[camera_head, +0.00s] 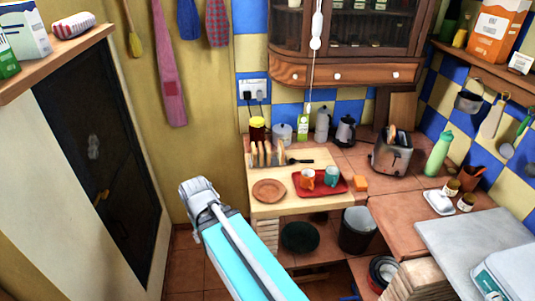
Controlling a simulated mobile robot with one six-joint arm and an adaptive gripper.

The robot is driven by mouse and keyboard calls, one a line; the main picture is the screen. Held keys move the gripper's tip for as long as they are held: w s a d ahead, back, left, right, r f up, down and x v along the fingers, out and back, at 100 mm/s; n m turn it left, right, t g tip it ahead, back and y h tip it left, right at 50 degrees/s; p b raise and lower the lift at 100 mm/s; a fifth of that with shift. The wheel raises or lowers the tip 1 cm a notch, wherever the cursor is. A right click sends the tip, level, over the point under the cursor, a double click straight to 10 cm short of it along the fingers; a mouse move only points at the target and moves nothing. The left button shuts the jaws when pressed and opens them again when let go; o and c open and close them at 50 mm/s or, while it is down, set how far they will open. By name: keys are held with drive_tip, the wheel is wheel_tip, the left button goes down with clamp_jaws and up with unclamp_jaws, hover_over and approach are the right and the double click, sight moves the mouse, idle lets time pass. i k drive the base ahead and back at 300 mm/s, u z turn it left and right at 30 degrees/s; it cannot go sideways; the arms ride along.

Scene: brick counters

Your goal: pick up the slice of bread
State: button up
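Several upright slices of bread (267,155) stand in a row, apparently in a rack, on the light wooden board at the back of the counter. Which slice is meant cannot be told. A toaster (391,157) stands to the right, with brown and dark shapes sticking out of its top, perhaps bread. My arm, light blue and grey, rises from the bottom centre to a grey joint left of the board. It is apart from the bread. My gripper's fingers cannot be made out in this view.
A round brown plate (269,191) lies in front of the bread. A red tray (320,184) holds an orange mug (308,178) and a teal mug (331,175). A green bottle (438,154) stands right of the toaster. A wall cabinet (345,45) hangs above.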

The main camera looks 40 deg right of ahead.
sight(281, 149)
drive_tip(key=u, duration=0.35)
drive_tip(key=k, duration=0.55)
drive_tip(key=z, duration=1.15)
drive_tip(key=i, duration=1)
drive_tip(key=z, duration=0.1)
